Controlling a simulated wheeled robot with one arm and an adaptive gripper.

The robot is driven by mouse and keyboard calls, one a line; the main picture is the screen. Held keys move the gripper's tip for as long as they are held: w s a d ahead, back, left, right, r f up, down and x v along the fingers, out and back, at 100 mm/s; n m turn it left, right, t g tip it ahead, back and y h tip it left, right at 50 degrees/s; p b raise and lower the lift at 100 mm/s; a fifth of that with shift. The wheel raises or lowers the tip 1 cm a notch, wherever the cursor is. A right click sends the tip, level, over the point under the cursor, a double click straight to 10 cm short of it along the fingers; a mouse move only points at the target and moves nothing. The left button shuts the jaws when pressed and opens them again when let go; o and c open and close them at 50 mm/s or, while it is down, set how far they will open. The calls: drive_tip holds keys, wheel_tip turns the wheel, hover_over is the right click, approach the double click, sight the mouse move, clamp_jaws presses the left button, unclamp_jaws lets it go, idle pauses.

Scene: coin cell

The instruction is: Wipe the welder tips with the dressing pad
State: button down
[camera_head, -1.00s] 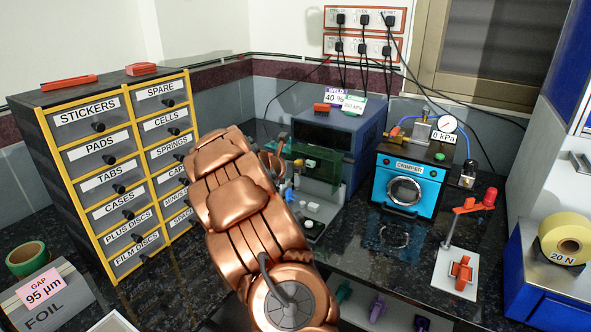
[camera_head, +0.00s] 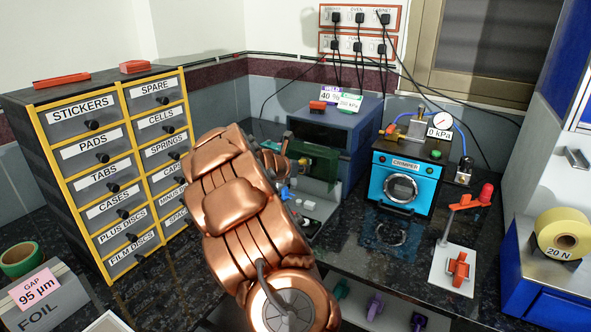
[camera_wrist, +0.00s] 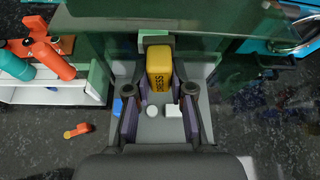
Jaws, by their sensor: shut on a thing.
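The yellow dressing pad (camera_wrist: 160,70), lettered DRESS, is between the finger ends of my gripper (camera_wrist: 160,82) in the wrist view. My gripper is shut on it. The pad is under the edge of the welder's green see-through shield (camera_wrist: 130,18). In the head view, the green shield (camera_head: 312,166) stands in front of the blue welder box (camera_head: 335,135), marked 40 %. I cannot make out the welder tips in either view.
A white disc (camera_wrist: 152,111) and a white block (camera_wrist: 174,110) are on the grey base below the fingers. A white rack with orange and teal handles (camera_wrist: 40,60) is at the left. The blue crimper (camera_head: 405,182) stands right of the welder; the labelled drawers (camera_head: 100,170) stand left.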

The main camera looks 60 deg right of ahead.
drive_tip(key=shift+s+r, duration=0.1)
drive_tip(key=shift+s, duration=0.6)
drive_tip(key=w+p, duration=0.3)
drive_tip(key=w, duration=0.1)
idle(0.3)
drive_tip(key=shift+s+a+r, duration=0.1)
drive_tip(key=shift+a, duration=2.85)
